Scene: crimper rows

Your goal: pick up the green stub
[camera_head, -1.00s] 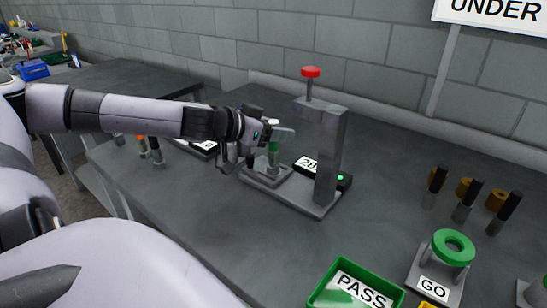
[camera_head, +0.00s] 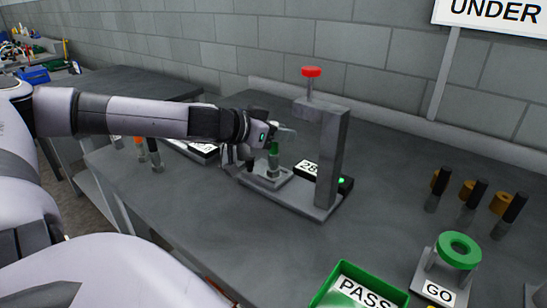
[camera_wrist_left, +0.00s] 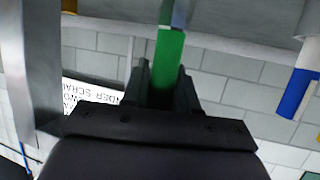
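The green stub (camera_head: 274,152) stands upright on the base of the grey press, with a green upper part and a grey lower part. In the left wrist view, the stub (camera_wrist_left: 168,62) runs up between the two dark fingers of my left gripper (camera_wrist_left: 167,85). The fingers lie close against both its sides, and its near end is hidden behind the gripper body. In the head view, my left gripper (camera_head: 262,145) comes from the left and is at the stub's upper part. The stub still sits low at the press. My right gripper is not in view.
The press column (camera_head: 330,155) with a red knob (camera_head: 311,72) stands just right of the stub. A readout (camera_head: 308,168) shows a green light beside it.

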